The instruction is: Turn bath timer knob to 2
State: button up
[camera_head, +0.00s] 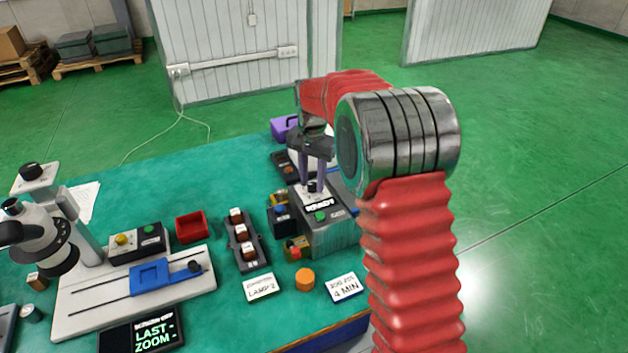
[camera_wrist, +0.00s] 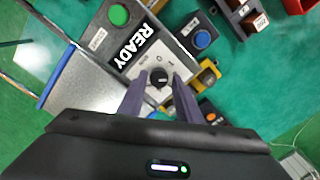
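The bath unit (camera_head: 335,238) is a grey box at the table's right side, with a green button and a display reading READY (camera_wrist: 139,46). A pale pointer line shows on the knob. My gripper (camera_wrist: 160,80) points down at the panel, its two purple-grey fingers on either side of the knob with slight gaps showing. In the head view my gripper (camera_head: 315,185) is over the unit's top and partly hides the knob. Firm contact cannot be made out.
A blue button box (camera_head: 281,216) and a yellow-trimmed box stand close beside the unit. A black rack (camera_head: 247,252) with brown-and-white blocks, a red bin (camera_head: 191,227) and an orange knob-like piece (camera_head: 305,279) are to the left. A card (camera_head: 345,288) reads 4 MIN.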

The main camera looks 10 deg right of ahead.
aim_at(312, 184)
jog(key=shift+o, duration=1.2)
jog(key=shift+f, duration=0.1)
notch_tip(312, 184, up, 14)
jog(key=shift+f, duration=0.15)
